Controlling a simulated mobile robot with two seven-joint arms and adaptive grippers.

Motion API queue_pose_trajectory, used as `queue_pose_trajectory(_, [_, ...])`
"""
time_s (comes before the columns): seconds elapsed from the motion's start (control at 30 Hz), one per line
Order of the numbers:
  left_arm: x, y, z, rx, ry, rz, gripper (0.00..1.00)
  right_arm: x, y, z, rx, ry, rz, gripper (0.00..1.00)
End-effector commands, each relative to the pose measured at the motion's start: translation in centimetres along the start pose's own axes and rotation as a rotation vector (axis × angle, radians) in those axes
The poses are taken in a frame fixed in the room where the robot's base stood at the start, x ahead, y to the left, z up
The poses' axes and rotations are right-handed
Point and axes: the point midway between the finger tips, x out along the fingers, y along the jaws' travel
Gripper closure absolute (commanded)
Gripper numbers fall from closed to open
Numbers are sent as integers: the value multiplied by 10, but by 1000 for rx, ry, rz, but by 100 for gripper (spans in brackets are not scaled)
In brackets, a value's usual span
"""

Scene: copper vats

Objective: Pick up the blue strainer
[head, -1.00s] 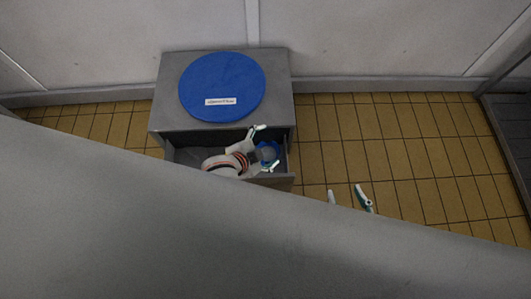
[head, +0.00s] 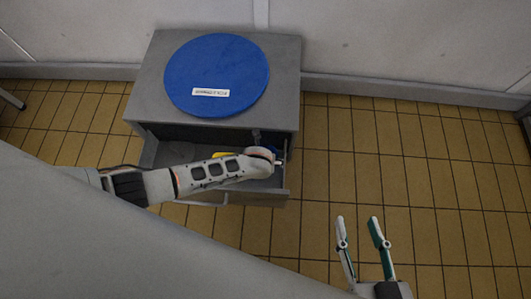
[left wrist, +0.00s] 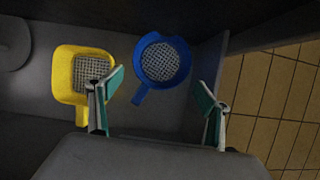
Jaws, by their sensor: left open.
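The blue strainer (left wrist: 162,62) lies in the open drawer, its round mesh facing up and its short handle pointing down and left in the left wrist view. In the head view my left arm hides most of it. My left gripper (left wrist: 159,80) is open and empty, its green-padded fingers spread to either side of the strainer's handle end. I cannot tell how far above the strainer they are. My right gripper (head: 358,222) is open and empty, over the tiled floor to the right of the drawer.
A yellow strainer (left wrist: 82,75) lies left of the blue one, partly behind my left finger. The drawer (head: 270,199) juts from a grey cabinet (head: 285,75) with a round blue labelled disc (head: 215,70) on top. Tiled floor (head: 420,180) to the right is clear.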

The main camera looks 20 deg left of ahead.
Motion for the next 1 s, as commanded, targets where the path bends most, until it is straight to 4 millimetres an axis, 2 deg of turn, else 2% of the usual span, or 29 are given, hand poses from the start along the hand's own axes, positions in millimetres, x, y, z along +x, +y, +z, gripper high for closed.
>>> queue_pose_trajectory(0.13, [19, 1, -8, 2, 9, 2, 22, 2, -11, 8, 77, 1, -18, 60])
queue_pose_trajectory(0.33, [34, 0, -9, 1, 8, 1, 22, 4, -25, 12, 179, 12, -37, 60])
queue_pose_trajectory(0.5, [57, 0, -19, -1, 14, 2, 22, 6, -46, 21, 353, 21, -61, 60])
queue_pose_trajectory(0.6, [68, 0, -18, -1, 12, 2, 22, 7, -54, 22, 445, 33, -69, 60])
queue_pose_trajectory(0.77, [75, -2, -11, -2, 4, -1, 22, 7, -61, 18, 522, 51, -76, 60])
queue_pose_trajectory(1.0, [74, -3, -6, -3, -2, -3, 22, 7, -61, 14, 531, 59, -78, 60])
